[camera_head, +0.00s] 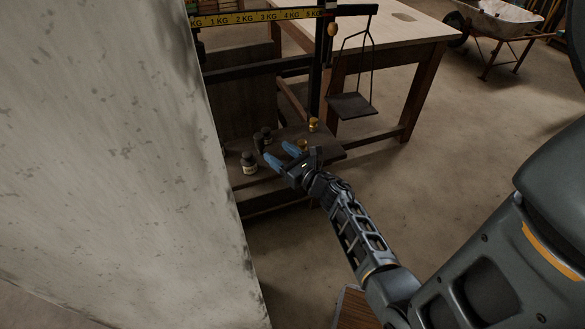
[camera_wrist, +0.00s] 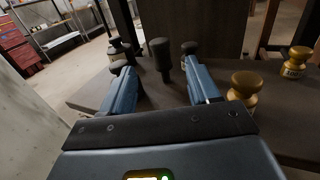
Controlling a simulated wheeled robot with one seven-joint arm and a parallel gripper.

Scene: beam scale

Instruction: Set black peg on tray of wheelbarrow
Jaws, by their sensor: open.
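A black peg (camera_wrist: 161,58) with a thick rounded head and thin stem stands upright on the dark wooden base, seen between my fingers in the wrist view. It is partly hidden and hard to pick out in the head view. My gripper (camera_head: 280,155) is low over the base; it also shows in the wrist view (camera_wrist: 155,68). Its blue fingers are open and apart, with nothing held. I cannot tell whether the peg is fully between the fingertips or just beyond. The wheelbarrow tray (camera_head: 500,20) is far off at the top right, on the floor beyond the table.
Brass weights (camera_wrist: 243,92) stand right of my gripper. A dark weight (camera_head: 249,162) stands to its left. The scale's hanging pan (camera_head: 351,106) and wooden table (camera_head: 420,30) are behind. A pale wall panel (camera_head: 120,150) closes off the left. Floor between table and wheelbarrow is open.

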